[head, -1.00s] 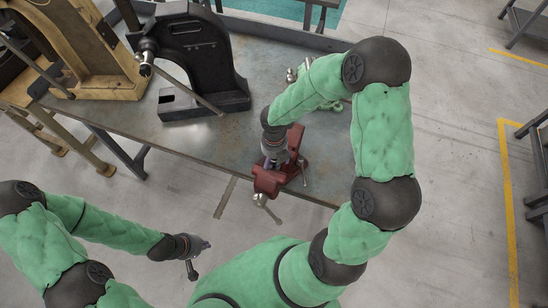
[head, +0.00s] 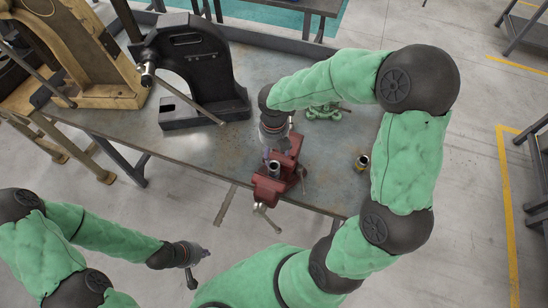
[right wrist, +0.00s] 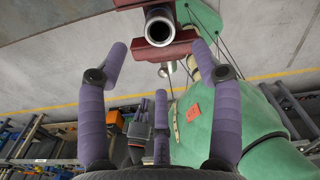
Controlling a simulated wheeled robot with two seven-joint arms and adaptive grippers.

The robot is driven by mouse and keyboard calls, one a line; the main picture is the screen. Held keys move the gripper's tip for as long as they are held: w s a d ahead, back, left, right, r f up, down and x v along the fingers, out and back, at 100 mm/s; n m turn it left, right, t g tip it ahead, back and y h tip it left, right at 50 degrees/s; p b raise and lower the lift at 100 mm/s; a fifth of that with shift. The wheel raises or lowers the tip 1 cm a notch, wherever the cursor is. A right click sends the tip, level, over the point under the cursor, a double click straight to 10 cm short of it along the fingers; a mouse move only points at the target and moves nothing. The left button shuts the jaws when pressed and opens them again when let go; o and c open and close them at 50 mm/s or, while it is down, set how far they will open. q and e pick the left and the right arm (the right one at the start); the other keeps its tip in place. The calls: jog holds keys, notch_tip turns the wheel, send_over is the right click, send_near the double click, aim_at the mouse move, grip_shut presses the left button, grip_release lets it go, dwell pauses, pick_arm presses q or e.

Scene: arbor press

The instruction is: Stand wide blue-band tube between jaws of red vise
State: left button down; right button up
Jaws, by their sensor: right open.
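The red vise (head: 268,190) stands near the front edge of the bench. A metal tube (head: 275,168) stands upright at its jaws; it also shows end-on in the right wrist view (right wrist: 160,27), with red vise parts (right wrist: 138,50) on either side. I cannot make out a blue band on it. My right gripper (head: 270,153) is just behind and above the tube. In the right wrist view its purple fingers (right wrist: 158,65) are spread, empty and apart from the tube. My left gripper (head: 200,265) hangs low at the left, off the bench; its finger opening is unclear.
A second short tube with a yellowish band (head: 362,161) stands on the bench to the right. A green object (head: 325,111) lies behind the vise. The black arbor press (head: 195,75) and a tan press (head: 95,75) stand at the left. Bare bench (head: 205,145) lies left of the vise.

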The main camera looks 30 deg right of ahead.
jog(key=shift+r, duration=1.2)
jog(key=shift+f, duration=0.1)
